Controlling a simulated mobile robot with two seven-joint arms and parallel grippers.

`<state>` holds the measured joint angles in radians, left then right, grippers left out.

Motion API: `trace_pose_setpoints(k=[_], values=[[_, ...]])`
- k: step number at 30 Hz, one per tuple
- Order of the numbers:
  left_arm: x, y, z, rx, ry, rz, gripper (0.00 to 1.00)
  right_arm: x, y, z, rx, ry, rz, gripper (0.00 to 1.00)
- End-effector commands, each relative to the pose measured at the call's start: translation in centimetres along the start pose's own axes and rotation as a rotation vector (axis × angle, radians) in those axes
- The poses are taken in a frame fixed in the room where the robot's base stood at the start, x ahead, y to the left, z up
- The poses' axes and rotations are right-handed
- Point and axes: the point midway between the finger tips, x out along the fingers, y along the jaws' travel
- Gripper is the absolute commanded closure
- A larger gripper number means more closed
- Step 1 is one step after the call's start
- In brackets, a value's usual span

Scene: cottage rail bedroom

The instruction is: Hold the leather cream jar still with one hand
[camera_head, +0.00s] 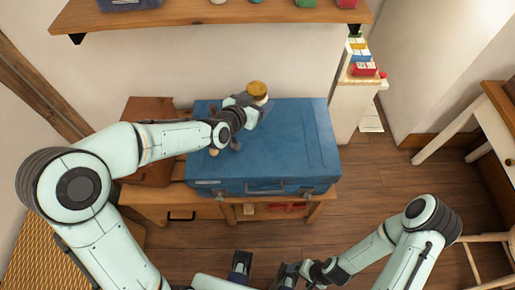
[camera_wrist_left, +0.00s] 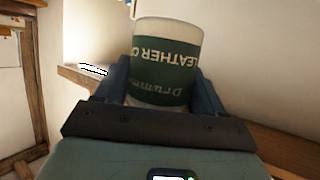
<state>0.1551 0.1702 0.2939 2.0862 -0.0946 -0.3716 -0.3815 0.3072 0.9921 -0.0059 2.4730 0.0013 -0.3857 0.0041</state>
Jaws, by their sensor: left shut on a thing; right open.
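The leather cream jar has a golden-brown lid (camera_head: 257,89) and stands out just past my left gripper (camera_head: 250,102), over the blue suitcase (camera_head: 295,140). In the left wrist view the jar (camera_wrist_left: 165,60) is pale with a dark green label reading "LEATHER C", upside down. My left gripper's fingers (camera_wrist_left: 160,90) are on both sides of it, shut on it. Whether the jar's base touches the suitcase is hidden. My right gripper (camera_head: 284,272) is open and low at the bottom of the head view, apart from the jar.
The suitcase lies on a wooden bench (camera_head: 160,202), beside a brown leather case (camera_head: 150,112). A small beige-ended item (camera_head: 214,152) lies on the suitcase under my left wrist. A wall shelf (camera_head: 200,18) hangs above. Floor (camera_head: 385,180) at the right is clear.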

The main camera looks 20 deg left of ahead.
Motion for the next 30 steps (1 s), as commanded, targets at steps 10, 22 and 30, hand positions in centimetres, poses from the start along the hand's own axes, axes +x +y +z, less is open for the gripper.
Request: trace_pose_setpoints(k=[10,22,30], values=[[2.2,0.1,5.5,0.0,-0.006,0.013,1.0,0.7,0.3,0.0,0.001,-0.002,0.001,0.17],[5.7,0.1,13.6,0.002,0.0,0.012,1.0,1.3,0.5,0.1,0.001,-0.004,0.001,0.17],[6.8,0.1,16.3,0.002,-0.001,0.012,1.0,1.4,0.5,0.1,0.002,-0.004,0.001,0.17]])
